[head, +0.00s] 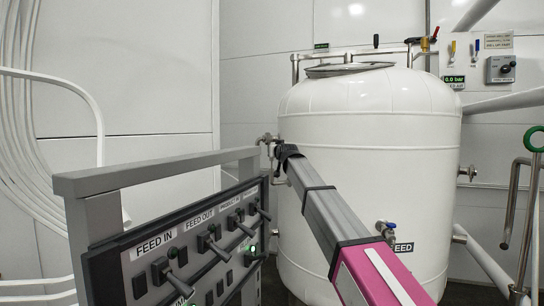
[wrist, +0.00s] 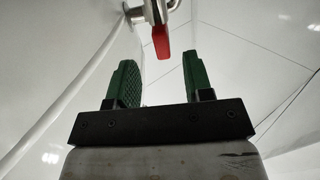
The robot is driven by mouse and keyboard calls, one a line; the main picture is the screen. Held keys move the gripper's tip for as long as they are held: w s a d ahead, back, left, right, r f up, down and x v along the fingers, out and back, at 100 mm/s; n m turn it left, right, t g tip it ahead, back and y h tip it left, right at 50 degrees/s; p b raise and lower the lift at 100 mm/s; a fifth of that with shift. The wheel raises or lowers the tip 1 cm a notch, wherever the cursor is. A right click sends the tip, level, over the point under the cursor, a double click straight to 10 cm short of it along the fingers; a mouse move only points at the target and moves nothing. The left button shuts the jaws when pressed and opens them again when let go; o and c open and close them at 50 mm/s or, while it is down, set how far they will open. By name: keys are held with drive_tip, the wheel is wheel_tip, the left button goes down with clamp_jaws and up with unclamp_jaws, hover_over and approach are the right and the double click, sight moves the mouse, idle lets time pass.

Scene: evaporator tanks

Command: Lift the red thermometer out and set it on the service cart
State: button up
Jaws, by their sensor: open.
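In the wrist view my gripper (wrist: 156,88) is open, with two green ridged fingers and nothing between them. Beyond the fingertips a flat red piece (wrist: 161,42) hangs from a metal fitting (wrist: 158,10); I cannot tell whether it is the thermometer or a valve handle. In the head view a small red piece (head: 435,34) shows at the top right of the white tank (head: 375,190), above a brass-coloured fitting (head: 425,45). My arm reaches up across the tank's left side, and my fingers cannot be made out there. I see no service cart.
A grey-framed switch panel (head: 195,245) stands at the lower left, close to my arm. A valve fitting (head: 267,142) sticks out at the tank's left. White pipes run on the right, near a green-knobbed stand (head: 534,140). A control plate (head: 480,62) is on the back wall.

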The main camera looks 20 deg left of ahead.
drive_tip(key=x, duration=0.6)
drive_tip(key=shift+w+a+r, duration=0.2)
drive_tip(key=shift+a+r, duration=0.05)
clamp_jaws()
